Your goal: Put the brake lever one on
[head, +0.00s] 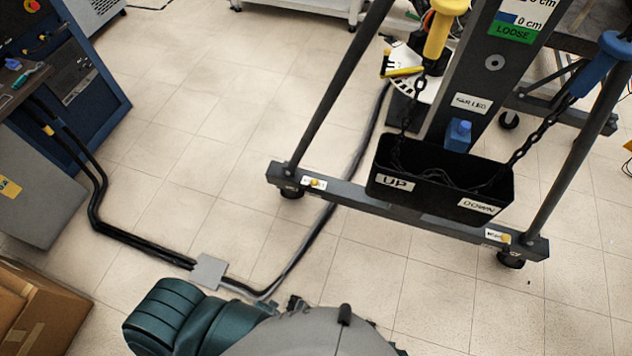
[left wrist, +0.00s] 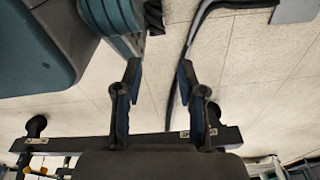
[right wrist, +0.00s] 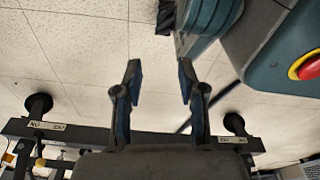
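No part reads clearly as brake lever one. A yellow lever (head: 403,71) sticks out beside a white marked dial at the foot of the grey column. Small yellow knobs, the left knob (head: 315,183) and the right knob (head: 505,239), sit by labels on the stand's front bar, near its wheels; the label text is too small to read. My left gripper (left wrist: 159,75) is open and empty in the left wrist view. My right gripper (right wrist: 159,75) is open and empty in the right wrist view. Neither gripper shows in the head view.
The wheeled stand (head: 400,208) carries a black bin (head: 440,172) marked UP and DOWN, with chains and yellow and blue hooks or handles above. A blue cabinet (head: 75,85) and cardboard box (head: 40,310) stand left. Black cables (head: 130,235) cross the floor.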

